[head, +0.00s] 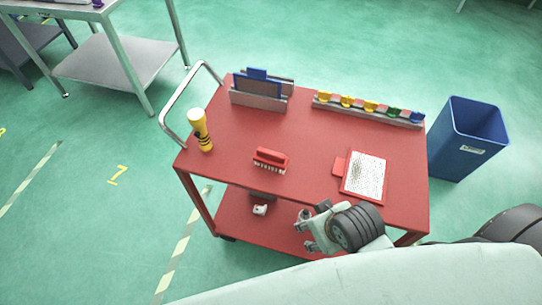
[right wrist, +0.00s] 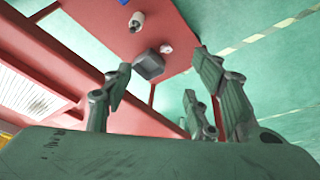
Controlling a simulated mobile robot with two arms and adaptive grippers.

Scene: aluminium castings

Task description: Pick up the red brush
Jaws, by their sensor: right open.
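The red brush (head: 271,154) lies on the red top of the cart (head: 225,113), near the middle of its front half, with its red handle up and pale bristles below. My right gripper (head: 308,227) is open and empty, near the cart's front edge, to the right of the brush and nearer to me. It is apart from the brush. In the right wrist view its spread fingers (right wrist: 165,78) have no object held between them, and the brush does not show there. My left gripper is not in view.
A yellow bottle (head: 200,130) stands left of the brush. A holder with blue plates (head: 258,90), a rack of coloured pieces (head: 368,108) and a white perforated panel (head: 365,175) are also on top. The lower shelf (head: 240,228) holds small items. A blue bin (head: 465,140) stands right.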

